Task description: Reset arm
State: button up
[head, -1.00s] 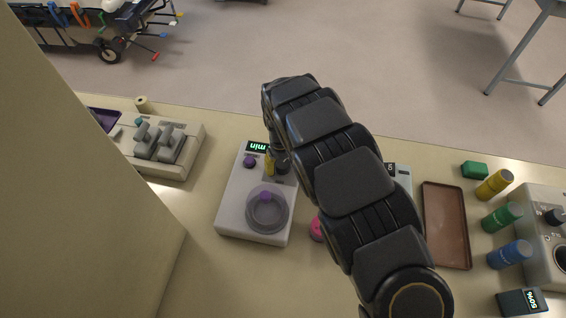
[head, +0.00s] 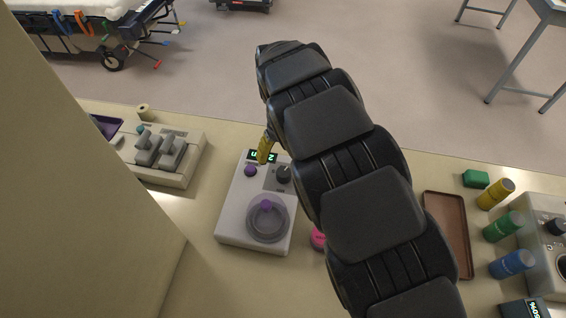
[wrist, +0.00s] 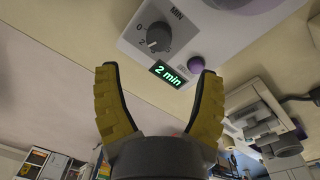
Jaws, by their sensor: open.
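My gripper (wrist: 151,90) is open and empty in the wrist view, its two yellow ribbed fingers spread apart. In the head view, one yellow finger shows past the arm, over the far edge of a white device. That device (head: 232,225) has a purple button (head: 250,170), a dark knob (head: 283,174) and a round grey dial with a purple centre. The wrist view shows the knob (wrist: 158,37) with a MIN scale and a lit display (wrist: 168,74) reading "2 min". My fingers are apart from the knob.
A panel with grey levers (head: 160,150) stands at left on the counter. A brown tray (head: 447,222), a green block (head: 475,179) and yellow, green and blue bottles stand at right. A pink object (head: 318,238) is partly hidden by my arm. The floor beyond the counter is clear nearby.

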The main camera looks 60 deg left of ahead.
notch_tip(320, 180, up, 3)
jog(key=shift+f, duration=0.2)
dwell(0.4)
jog(key=w+d+r+m, duration=0.6)
jog(key=w+d, duration=0.4)
jog(key=d, duration=0.4)
jog(key=d+r+m+h, duration=0.1)
jog(key=d+r+m, duration=0.15)
jog(key=d, duration=0.55)
jog(key=d+r+m, duration=0.1)
jog(key=d+r, duration=0.3)
jog(key=d, duration=0.4)
jog(key=s+d+m+g+y, duration=0.1)
jog(key=s+d+m, duration=0.5)
jog(key=s+d, duration=0.9)
jog(key=s+g, duration=0.1)
jog(key=s, duration=0.1)
jog(key=shift+s+d+r, duration=0.3)
jog(key=shift+s+d, duration=0.05)
jog(key=shift+d, duration=0.05)
